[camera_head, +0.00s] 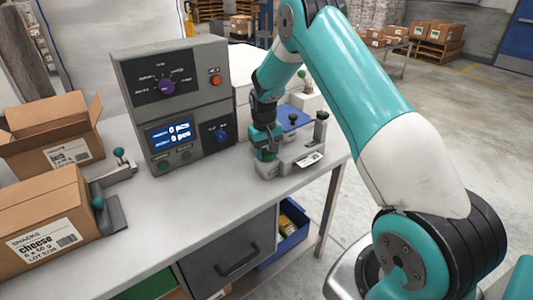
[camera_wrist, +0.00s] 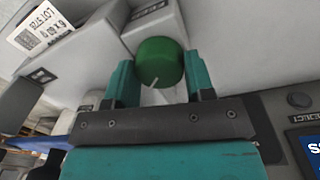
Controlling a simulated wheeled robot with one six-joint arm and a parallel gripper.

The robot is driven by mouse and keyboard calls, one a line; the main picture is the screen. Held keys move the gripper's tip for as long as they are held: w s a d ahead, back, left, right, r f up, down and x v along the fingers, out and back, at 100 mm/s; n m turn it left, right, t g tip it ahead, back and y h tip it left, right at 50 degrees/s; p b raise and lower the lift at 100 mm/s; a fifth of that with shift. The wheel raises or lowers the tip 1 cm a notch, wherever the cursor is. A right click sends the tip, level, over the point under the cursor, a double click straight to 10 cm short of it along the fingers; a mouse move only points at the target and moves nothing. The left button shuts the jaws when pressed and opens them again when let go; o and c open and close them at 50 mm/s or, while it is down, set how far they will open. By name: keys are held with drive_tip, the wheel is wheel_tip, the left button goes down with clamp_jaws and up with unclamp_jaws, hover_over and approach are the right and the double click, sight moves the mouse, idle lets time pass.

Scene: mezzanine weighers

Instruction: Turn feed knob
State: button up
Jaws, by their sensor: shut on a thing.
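The green feed knob (camera_wrist: 158,62) shows in the wrist view, round, with a pale pointer line on its face. My gripper (camera_wrist: 160,75) is shut on it, one teal finger on each side. In the head view my gripper (camera_head: 267,146) reaches down to the small grey label machine (camera_head: 290,155) on the bench. There the knob is mostly hidden by my gripper. A printed white label (camera_head: 309,159) sticks out of the machine's front; a label also shows in the wrist view (camera_wrist: 42,28).
A grey control box (camera_head: 190,107) with a purple dial, an orange button and a lit screen stands left of the machine. Two cardboard boxes (camera_head: 40,215) sit at the bench's left. Bare bench top (camera_head: 185,210) lies in front. A drawer (camera_head: 230,258) is below.

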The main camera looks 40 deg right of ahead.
sight(264, 151)
drive_tip(key=m+b, duration=0.1)
drive_tip(key=m, duration=0.5)
drive_tip(key=shift+w+d, duration=0.1)
drive_tip(key=shift+r+m, duration=0.1)
drive_tip(key=shift+m, duration=0.2)
idle(0.3)
drive_tip(key=o, duration=0.9)
drive_tip(key=r+b, duration=0.1)
drive_tip(key=r, duration=0.4)
drive_tip(key=r+b, duration=0.1)
drive_tip(key=r, duration=1.1)
drive_tip(key=shift+w+a+r+b, duration=0.15)
drive_tip(key=shift+w+a+b, duration=0.15)
drive_tip(key=shift+a+b, duration=0.1)
